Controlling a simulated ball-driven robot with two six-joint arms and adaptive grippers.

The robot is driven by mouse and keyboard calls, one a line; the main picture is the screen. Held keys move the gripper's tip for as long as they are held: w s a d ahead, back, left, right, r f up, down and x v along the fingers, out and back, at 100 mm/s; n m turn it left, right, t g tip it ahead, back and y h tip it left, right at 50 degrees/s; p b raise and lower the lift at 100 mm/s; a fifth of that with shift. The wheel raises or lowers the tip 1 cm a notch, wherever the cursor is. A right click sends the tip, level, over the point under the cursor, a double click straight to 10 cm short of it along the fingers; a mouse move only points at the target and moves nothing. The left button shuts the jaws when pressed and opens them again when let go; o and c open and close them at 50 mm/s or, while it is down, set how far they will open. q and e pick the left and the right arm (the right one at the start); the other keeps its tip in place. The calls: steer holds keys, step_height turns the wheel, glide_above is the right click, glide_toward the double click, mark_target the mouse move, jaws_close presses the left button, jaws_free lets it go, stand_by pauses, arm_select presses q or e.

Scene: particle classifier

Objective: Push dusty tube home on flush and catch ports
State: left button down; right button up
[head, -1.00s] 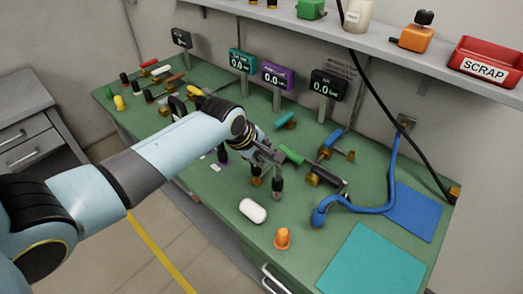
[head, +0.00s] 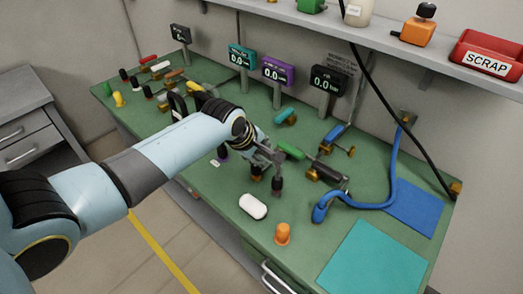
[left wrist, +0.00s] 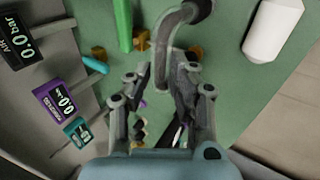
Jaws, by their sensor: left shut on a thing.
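A grey, bent tube (left wrist: 164,48) runs between my left fingers in the left wrist view. It curves over to a dark end at the top. I take it as the dusty tube. My left gripper (left wrist: 166,72) is shut on it; in the head view the gripper (head: 266,158) is above the middle of the green bench. Brass fittings show beyond the fingers (left wrist: 195,52) and below the gripper (head: 256,177). I cannot tell which are the flush and catch ports, or whether the tube touches them. My right gripper is not in view.
A white rounded block (head: 253,206) and an orange part (head: 282,234) lie in front of the gripper. A green cylinder (head: 291,151) and a black-handled part (head: 327,171) are to its right. A blue hose (head: 375,209) loops farther right. Gauges (head: 328,80) stand behind.

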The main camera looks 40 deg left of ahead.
arm_select(q)
steer(key=shift+f, duration=0.55)
steer(key=shift+f+b, duration=0.35)
steer(key=shift+b, duration=0.05)
steer(key=c, duration=1.1)
jaws_free()
steer(key=shift+r, duration=0.1)
steer(key=v, duration=1.2)
